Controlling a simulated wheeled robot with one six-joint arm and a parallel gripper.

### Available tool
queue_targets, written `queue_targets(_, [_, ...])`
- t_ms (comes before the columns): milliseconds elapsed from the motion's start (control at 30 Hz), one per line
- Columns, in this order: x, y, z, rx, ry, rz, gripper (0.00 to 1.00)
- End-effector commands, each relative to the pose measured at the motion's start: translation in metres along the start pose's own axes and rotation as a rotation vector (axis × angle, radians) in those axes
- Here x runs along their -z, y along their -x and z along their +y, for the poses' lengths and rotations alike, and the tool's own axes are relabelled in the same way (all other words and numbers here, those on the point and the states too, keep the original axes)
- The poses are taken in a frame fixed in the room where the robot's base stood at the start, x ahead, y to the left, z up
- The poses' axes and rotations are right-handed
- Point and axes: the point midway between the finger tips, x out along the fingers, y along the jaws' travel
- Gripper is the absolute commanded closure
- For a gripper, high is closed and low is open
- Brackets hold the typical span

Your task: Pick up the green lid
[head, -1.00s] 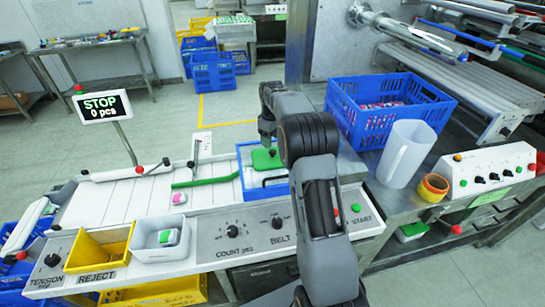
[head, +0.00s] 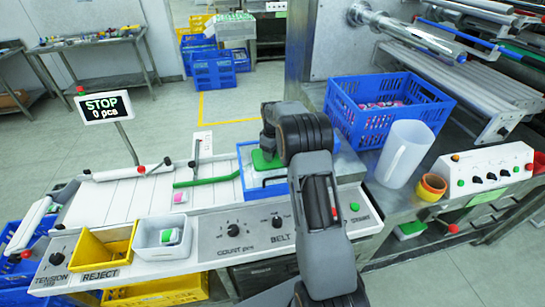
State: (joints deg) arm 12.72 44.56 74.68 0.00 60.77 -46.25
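The green lid (head: 260,163) lies at the blue-framed drum opening (head: 250,187), just right of the white belt. Its knob is hidden now by my arm's end. My gripper (head: 268,146) is over the lid, at its upper right part. The fingers are small and mostly hidden behind my wrist, so I cannot tell whether they are open or shut, or whether they touch the lid.
A green bar (head: 207,181) lies across the white belt (head: 120,200) left of the lid. A blue crate (head: 345,118) with small packs and a white jug (head: 405,153) stand to the right. A yellow bin (head: 105,245) and a white bin (head: 150,240) stand in front.

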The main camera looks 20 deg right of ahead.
Motion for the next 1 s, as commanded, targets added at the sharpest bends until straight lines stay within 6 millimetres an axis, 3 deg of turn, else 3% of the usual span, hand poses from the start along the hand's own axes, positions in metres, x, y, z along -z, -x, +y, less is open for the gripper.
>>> queue_targets(67, [0.000, 0.000, 0.000, 0.000, 0.000, 0.000, 0.50])
queue_targets(500, [0.000, 0.001, 0.000, 0.000, 0.000, 0.000, 0.92])
queue_targets(800, [0.000, 0.002, 0.000, -0.001, 0.000, 0.001, 0.93])
queue_targets(1000, [0.001, 0.017, 0.001, -0.003, 0.000, 0.003, 0.93])
